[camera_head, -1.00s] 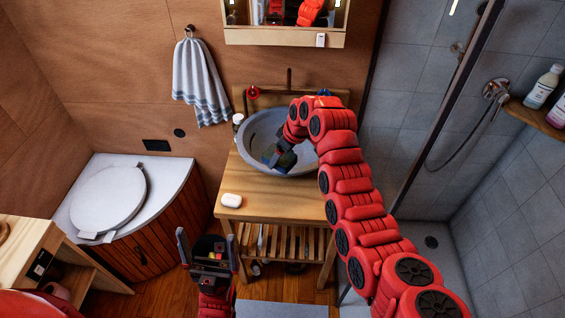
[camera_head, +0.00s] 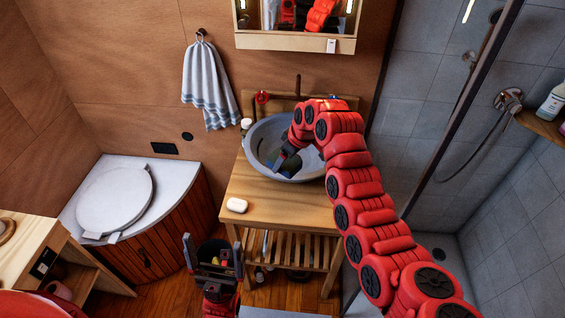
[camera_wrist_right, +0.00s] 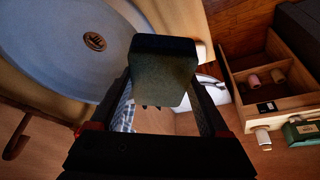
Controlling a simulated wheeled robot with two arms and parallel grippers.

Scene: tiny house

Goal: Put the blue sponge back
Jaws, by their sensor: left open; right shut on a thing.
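My right gripper (camera_head: 276,168) reaches into the grey round basin (camera_head: 254,150) on the wooden washstand. In the right wrist view it is shut on a block-shaped sponge (camera_wrist_right: 163,75), held between its two fingers. The sponge looks dark on one edge and grey-green on its face; its blue colour is hard to make out. The basin (camera_wrist_right: 50,50) with its drain fills the upper left there. My left gripper (camera_head: 214,252) is open and empty, low in front of the washstand, to its left.
A white soap bar (camera_head: 237,205) lies on the washstand top (camera_head: 262,200), left of the basin. A slatted shelf (camera_head: 290,253) is below. A striped towel (camera_head: 208,88) hangs on the wall. A mirror cabinet (camera_head: 288,42) hangs above. A shower glass edge (camera_head: 460,100) stands to the right.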

